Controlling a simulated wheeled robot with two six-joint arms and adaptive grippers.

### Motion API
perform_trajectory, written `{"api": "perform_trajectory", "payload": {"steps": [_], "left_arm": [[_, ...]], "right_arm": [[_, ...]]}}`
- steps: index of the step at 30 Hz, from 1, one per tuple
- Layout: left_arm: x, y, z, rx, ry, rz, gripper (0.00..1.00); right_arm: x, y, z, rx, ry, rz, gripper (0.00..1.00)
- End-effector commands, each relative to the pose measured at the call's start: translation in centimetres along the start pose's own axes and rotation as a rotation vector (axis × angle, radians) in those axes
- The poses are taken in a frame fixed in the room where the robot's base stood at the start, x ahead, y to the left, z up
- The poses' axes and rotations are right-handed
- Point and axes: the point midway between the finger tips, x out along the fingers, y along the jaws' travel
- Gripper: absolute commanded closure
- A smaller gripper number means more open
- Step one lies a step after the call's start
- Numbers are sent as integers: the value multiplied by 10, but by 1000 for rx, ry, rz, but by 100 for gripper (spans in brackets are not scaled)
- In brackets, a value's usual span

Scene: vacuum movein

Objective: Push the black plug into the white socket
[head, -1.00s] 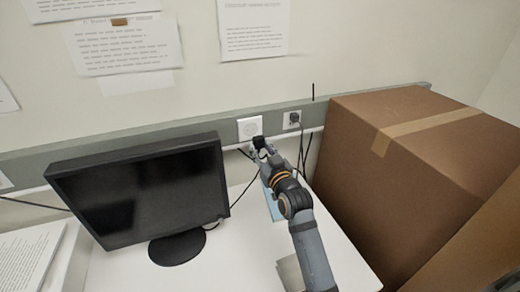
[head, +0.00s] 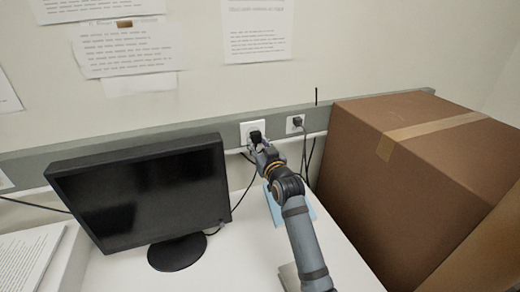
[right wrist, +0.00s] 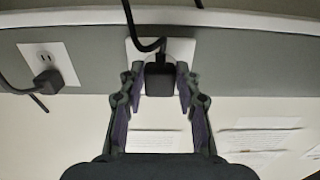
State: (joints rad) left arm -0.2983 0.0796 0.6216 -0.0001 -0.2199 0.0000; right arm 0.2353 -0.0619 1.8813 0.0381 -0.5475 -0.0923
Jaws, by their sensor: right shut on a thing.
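The black plug (head: 255,135) is held by my right gripper (head: 258,143) in front of the white socket (head: 245,129) on the grey wall rail. In the right wrist view the two fingers of the right gripper (right wrist: 160,74) press on both sides of the plug (right wrist: 160,84), and its black cord curves away toward the top. The plug covers part of the socket plate (right wrist: 184,50) there. The plug's front face is hidden, so I cannot tell whether it touches the socket or its prongs are inside. My left gripper is not in view.
A second outlet (head: 290,123) with a dark plug in it is right of the socket. A monitor (head: 140,190) stands left of my arm, and a large cardboard box (head: 400,190) is on the right. A light blue item (head: 306,206) lies on the white desk (head: 235,255).

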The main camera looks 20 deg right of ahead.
Motion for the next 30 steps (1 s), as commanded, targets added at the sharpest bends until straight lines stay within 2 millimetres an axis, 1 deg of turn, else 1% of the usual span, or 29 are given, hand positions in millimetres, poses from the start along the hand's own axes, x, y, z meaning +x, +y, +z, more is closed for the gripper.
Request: {"api": "perform_trajectory", "payload": {"steps": [21, 30], "left_arm": [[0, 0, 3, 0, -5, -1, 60], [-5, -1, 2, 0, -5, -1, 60]], "right_arm": [[2, 0, -1, 0, 1, 0, 95], [2, 0, -2, 0, 0, 0, 95]]}}
